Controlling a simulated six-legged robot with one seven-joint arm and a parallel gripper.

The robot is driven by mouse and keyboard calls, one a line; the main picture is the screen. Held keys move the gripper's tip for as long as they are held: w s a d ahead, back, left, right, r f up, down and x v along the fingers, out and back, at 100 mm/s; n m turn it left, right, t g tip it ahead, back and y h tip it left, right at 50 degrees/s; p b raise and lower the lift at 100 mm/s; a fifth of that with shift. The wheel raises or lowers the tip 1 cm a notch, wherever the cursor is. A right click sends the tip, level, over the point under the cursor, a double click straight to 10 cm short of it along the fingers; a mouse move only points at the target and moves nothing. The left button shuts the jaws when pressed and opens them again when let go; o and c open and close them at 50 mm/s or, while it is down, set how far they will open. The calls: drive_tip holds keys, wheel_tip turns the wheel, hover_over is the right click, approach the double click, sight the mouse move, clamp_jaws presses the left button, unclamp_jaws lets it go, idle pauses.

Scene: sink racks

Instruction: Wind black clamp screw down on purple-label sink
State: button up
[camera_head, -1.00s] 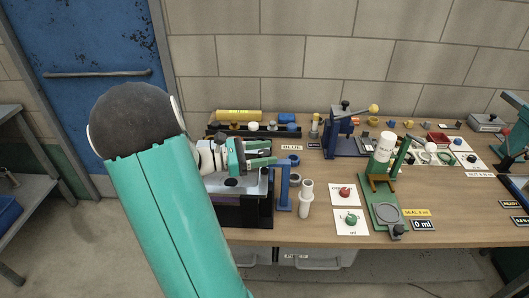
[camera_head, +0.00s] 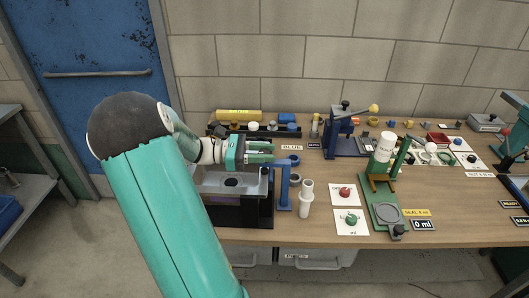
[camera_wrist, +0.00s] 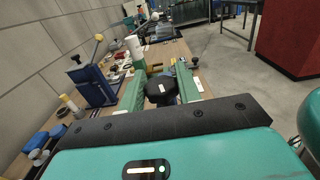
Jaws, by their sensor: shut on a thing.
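The purple-label sink (camera_head: 255,190) is a grey basin on a black base, below my gripper in the head view; a thin purple strip (camera_head: 222,200) shows on its front. A black oval fitting (camera_head: 231,182) shows in the basin. My gripper (camera_head: 270,156) is over the sink's back right side, beside a blue upright frame (camera_head: 287,185). In the wrist view my green fingers (camera_wrist: 160,78) are shut on a black knob (camera_wrist: 160,92) with a small white mark. The knob's shaft and its lower end are hidden, so I cannot tell its height on the screw.
A white cylinder post (camera_head: 306,198) stands right of the blue frame. A green stand with a white bottle (camera_head: 384,147) and a blue press (camera_head: 341,135) are further right. A rack with a yellow cylinder (camera_head: 238,115) lies behind my gripper. Cards lie on the bench.

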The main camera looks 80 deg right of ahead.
drive_tip(key=shift+m+y, duration=0.3)
drive_tip(key=shift+y, duration=0.1)
drive_tip(key=o, duration=1)
drive_tip(key=shift+c, duration=0.2)
drive_tip(key=w+a, duration=0.2)
drive_tip(key=w, duration=1.1)
drive_tip(key=shift+w+a, duration=0.2)
drive_tip(key=shift+w, duration=0.15)
